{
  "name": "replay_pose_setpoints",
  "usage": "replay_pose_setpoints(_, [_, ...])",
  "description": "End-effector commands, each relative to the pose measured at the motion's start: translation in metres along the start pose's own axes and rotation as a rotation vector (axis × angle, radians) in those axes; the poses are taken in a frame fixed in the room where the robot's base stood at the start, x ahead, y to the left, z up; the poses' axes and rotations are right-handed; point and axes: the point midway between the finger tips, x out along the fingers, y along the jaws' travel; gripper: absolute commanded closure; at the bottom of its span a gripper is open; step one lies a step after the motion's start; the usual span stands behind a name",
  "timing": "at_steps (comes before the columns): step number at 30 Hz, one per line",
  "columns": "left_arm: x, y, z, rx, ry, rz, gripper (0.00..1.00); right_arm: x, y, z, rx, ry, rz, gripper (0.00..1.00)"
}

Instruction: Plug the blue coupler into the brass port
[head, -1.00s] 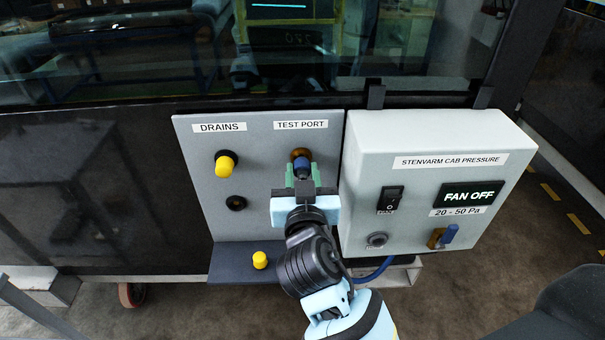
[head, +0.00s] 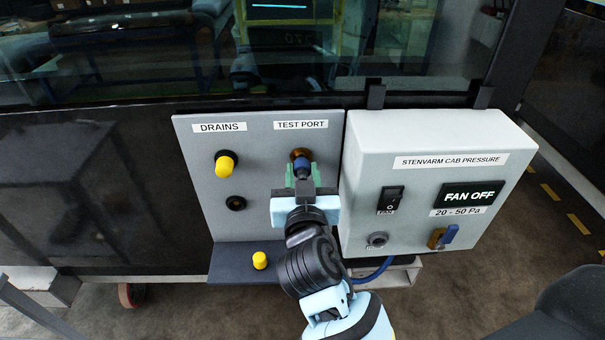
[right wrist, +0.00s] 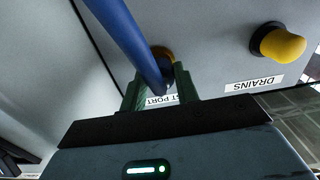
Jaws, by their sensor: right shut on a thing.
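The brass port (head: 300,154) sits under the TEST PORT label on the grey panel, with only its rim showing. The blue coupler (head: 302,167) is at the port's front, between the green fingers of my right gripper (head: 303,176). In the right wrist view the gripper (right wrist: 160,92) is shut on it, and a blue hose (right wrist: 125,35) crosses in front. The brass port (right wrist: 162,55) shows partly behind the hose. The coupler touches or nearly touches the port; I cannot tell how deep it sits. My left gripper is not in view.
A yellow cap (head: 225,166) sits on the upper drain; a dark lower drain (head: 236,203) is open. Another yellow cap (head: 260,260) stands on the shelf (head: 225,265). The pressure box (head: 420,165) at right reads FAN OFF and stands close beside my right gripper.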

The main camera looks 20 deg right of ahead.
Motion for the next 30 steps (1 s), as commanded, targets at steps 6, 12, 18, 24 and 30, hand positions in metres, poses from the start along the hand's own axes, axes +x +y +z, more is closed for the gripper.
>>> replay_pose_setpoints(6, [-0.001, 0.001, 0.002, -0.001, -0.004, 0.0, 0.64, 0.001, 0.0, -0.001, 0.001, 0.001, 0.0, 1.0])
replay_pose_setpoints(12, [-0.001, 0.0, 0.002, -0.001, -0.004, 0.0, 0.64, 0.004, 0.0, -0.001, 0.001, 0.001, 0.001, 1.0])
replay_pose_setpoints(18, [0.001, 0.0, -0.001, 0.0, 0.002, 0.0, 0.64, 0.007, 0.0, 0.0, 0.001, 0.0, 0.001, 1.0])
replay_pose_setpoints(24, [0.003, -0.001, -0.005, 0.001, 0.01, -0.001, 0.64, 0.011, 0.0, -0.001, 0.002, 0.001, 0.0, 0.68])
replay_pose_setpoints(30, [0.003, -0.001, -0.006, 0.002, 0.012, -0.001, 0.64, 0.01, 0.0, 0.0, 0.001, 0.0, 0.0, 0.44])
